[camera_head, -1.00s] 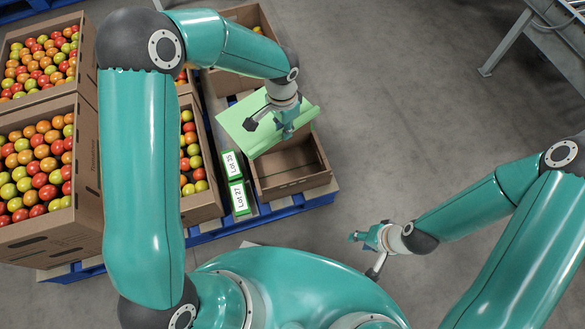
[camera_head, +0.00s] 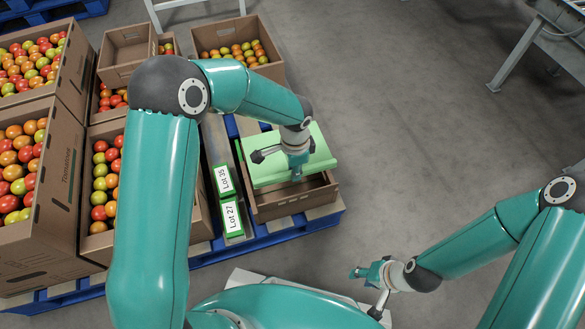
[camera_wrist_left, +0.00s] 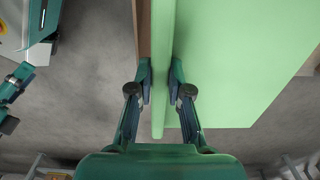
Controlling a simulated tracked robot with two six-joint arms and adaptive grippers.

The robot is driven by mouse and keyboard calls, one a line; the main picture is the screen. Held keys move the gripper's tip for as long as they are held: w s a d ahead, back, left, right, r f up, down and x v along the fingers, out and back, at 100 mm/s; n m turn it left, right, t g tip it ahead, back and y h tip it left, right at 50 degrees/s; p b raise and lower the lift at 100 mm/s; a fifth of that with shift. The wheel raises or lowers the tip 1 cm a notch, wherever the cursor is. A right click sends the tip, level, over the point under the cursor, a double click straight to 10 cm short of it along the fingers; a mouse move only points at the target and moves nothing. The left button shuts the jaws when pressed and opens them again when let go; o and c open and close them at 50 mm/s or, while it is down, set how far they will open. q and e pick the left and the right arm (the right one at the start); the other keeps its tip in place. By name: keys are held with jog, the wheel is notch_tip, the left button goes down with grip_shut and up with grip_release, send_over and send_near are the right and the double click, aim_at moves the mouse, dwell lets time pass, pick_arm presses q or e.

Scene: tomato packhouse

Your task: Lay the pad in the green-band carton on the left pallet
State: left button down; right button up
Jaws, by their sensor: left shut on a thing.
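The light green pad (camera_head: 268,174) is held over an open brown carton (camera_head: 290,205) on the blue pallet (camera_head: 270,238). It covers most of the carton's opening and looks nearly level. The carton's front wall and a strip of its inside show below the pad; I see no green band on it. My left gripper (camera_head: 297,174) is shut on the pad. In the left wrist view its fingers (camera_wrist_left: 160,85) pinch a raised edge of the pad (camera_wrist_left: 240,60). Whether the pad touches the carton cannot be told. My right gripper (camera_head: 368,274) is low at right, away from the carton.
Green-framed labels, Lot 35 (camera_head: 224,180) and Lot 27 (camera_head: 232,217), stand left of the carton. Cartons of tomatoes (camera_head: 22,165) fill the left; another (camera_head: 237,38) stands behind. An empty carton (camera_head: 128,45) sits high at back left. Grey floor at right is open.

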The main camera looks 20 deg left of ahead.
pick_arm(q)
notch_tip(320, 180, down, 11)
jog(key=b, duration=0.7)
jog(key=shift+b, duration=0.35)
jog(key=c, duration=1)
grip_release()
jog(key=c, duration=0.3)
jog(key=shift+c, duration=0.2)
jog(key=shift+w+r, duration=0.1)
jog(key=shift+r, duration=0.05)
jog(key=shift+r+p, duration=3.95)
jog(key=shift+r, duration=1)
jog(key=shift+f, duration=0.1)
